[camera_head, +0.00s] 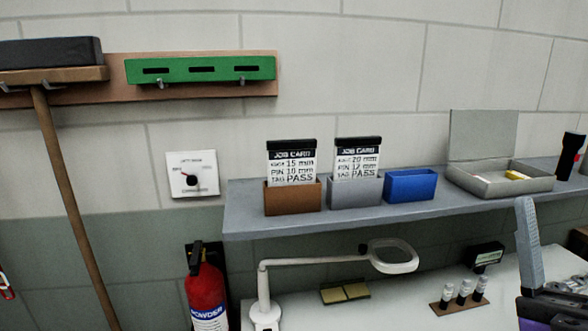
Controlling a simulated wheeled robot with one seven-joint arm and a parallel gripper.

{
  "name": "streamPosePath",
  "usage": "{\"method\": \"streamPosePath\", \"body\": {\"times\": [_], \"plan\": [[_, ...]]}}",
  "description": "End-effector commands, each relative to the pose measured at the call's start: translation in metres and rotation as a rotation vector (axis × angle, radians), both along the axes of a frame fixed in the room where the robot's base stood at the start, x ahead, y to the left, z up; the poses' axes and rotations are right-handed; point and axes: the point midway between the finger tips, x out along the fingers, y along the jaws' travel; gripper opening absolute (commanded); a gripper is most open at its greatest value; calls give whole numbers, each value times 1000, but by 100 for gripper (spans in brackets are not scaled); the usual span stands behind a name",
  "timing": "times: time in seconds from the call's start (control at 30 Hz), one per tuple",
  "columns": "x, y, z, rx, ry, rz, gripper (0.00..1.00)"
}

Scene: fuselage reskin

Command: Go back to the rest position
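A grey ridged finger-like piece on a dark and purple body stands up at the lower right edge. It looks like part of my gripper, but the picture cuts it off. I see only one such piece, so I cannot tell whether the gripper is open or shut, or whether it holds anything. Behind it are a pale bench (400,312) and a grey wall shelf (420,209). On the shelf, two job cards stand in a brown holder (292,198) and a grey holder (354,193), next to an empty-looking blue holder (411,186).
A magnifier lamp (264,312), a yellowish pad (345,292) and a rack of small bottles (458,304) are on the bench. An open grey box (490,184) and a flashlight (568,157) are on the shelf. A fire extinguisher (206,290) and broom (70,200) are at left.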

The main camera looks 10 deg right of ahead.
Motion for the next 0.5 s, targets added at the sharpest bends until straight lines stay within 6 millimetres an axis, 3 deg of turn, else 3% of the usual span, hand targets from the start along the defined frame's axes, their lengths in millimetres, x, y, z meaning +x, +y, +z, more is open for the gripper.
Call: {"method": "streamPosePath", "body": {"times": [0.27, 0.5], "plan": [[-13, -11, -92, 578, 171, 252, 66], [-39, 11, -192, 971, 381, 396, 66]]}}
